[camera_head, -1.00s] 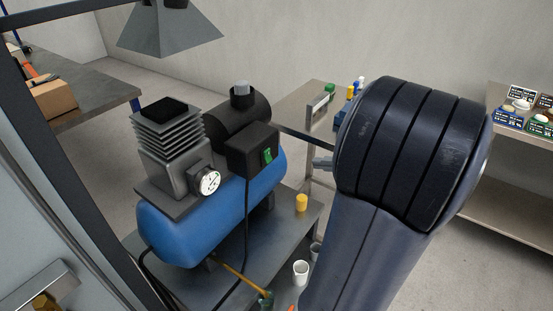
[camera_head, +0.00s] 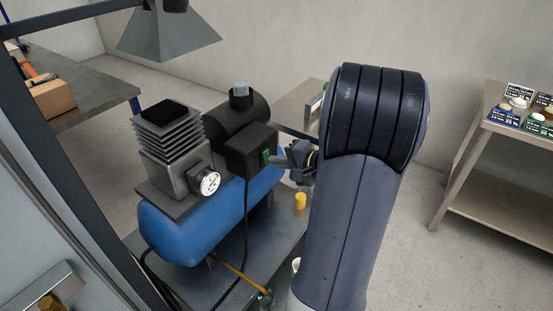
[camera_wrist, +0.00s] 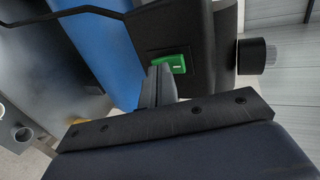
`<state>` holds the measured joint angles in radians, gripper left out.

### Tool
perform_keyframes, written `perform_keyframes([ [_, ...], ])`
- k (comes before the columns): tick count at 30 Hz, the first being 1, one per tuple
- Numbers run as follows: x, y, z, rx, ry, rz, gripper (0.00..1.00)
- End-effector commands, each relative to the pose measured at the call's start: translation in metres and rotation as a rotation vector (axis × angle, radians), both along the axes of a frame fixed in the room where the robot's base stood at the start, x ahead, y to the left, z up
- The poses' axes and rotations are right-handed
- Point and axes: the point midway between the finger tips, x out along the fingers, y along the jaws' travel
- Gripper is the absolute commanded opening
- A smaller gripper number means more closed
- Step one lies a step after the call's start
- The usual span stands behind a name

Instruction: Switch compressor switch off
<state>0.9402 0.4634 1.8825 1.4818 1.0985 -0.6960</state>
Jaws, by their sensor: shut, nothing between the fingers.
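The blue compressor (camera_head: 190,222) stands on a metal table, with a black switch box (camera_head: 250,152) on top at its right end. The green compressor switch (camera_head: 266,157) is on the right face of that box. My gripper (camera_head: 274,160) is shut and empty, its fingertips at the switch. In the wrist view the green switch (camera_wrist: 171,64) sits just beyond the tips of my shut fingers (camera_wrist: 160,72) and is partly covered by them. I cannot tell whether the fingertips touch it.
A yellow cup (camera_head: 300,201) stands on the compressor's table, right of the tank. A grey lamp-like hood (camera_head: 165,35) hangs behind the compressor. A shelf table (camera_head: 500,130) with small cards is at the right. Open floor lies between it and my arm.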

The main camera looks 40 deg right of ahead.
Motion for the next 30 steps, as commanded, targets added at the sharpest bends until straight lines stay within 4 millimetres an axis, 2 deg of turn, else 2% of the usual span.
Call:
perform_keyframes([
  [4,0.006,0.002,-0.002,0.000,0.000,0.001,0.00],
  [17,0.006,0.002,-0.006,0.003,-0.009,-0.001,0.00],
  [30,0.013,0.004,-0.016,0.040,-0.119,-0.001,0.00],
])
